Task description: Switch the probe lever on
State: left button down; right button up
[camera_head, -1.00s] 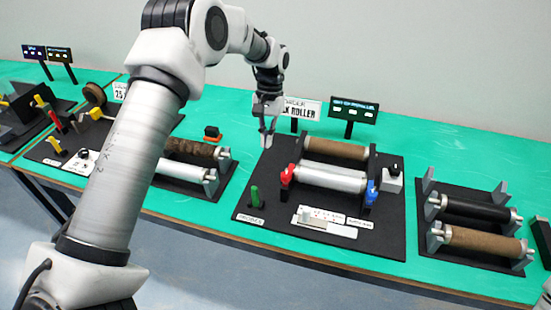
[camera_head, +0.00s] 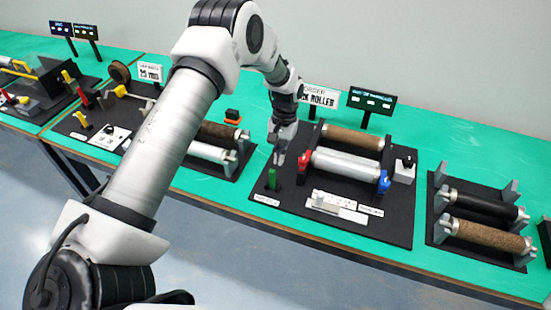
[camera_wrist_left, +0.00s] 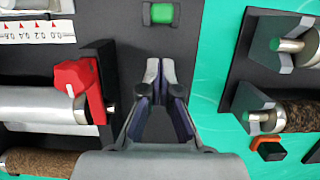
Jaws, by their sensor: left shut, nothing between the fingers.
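A green lever (camera_head: 271,179) stands upright at the front left corner of the middle black station board (camera_head: 340,229), behind a small white label (camera_head: 266,200) too small to read. In the left wrist view the green lever (camera_wrist_left: 161,13) shows from above, in a black mount at the top edge. My left gripper (camera_head: 277,159) is shut and empty, pointing down above the board just behind the green lever. In the wrist view its fingertips (camera_wrist_left: 161,66) are apart from the lever. My right gripper is not in view.
A red clamp (camera_head: 305,160) and a silver roller (camera_head: 346,166) stand right of my gripper, with a blue clamp (camera_head: 384,182) at the roller's right end. A gauge plate (camera_head: 336,206) lies in front. Another roller station (camera_head: 481,220) stands at right.

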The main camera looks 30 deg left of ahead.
aim_at(272, 179)
pick_arm(q)
jog(key=shift+s+d+r+p, duration=0.15)
jog(key=shift+s+p, duration=0.1)
jog(key=shift+s, duration=0.3)
jog(key=shift+s+d+r+p, duration=0.1)
jog(key=shift+s+d+p, duration=0.1)
jog(key=shift+s, duration=0.85)
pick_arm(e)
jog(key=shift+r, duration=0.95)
pick_arm(q)
jog(key=shift+w+f, duration=0.1)
jog(key=shift+w, duration=0.05)
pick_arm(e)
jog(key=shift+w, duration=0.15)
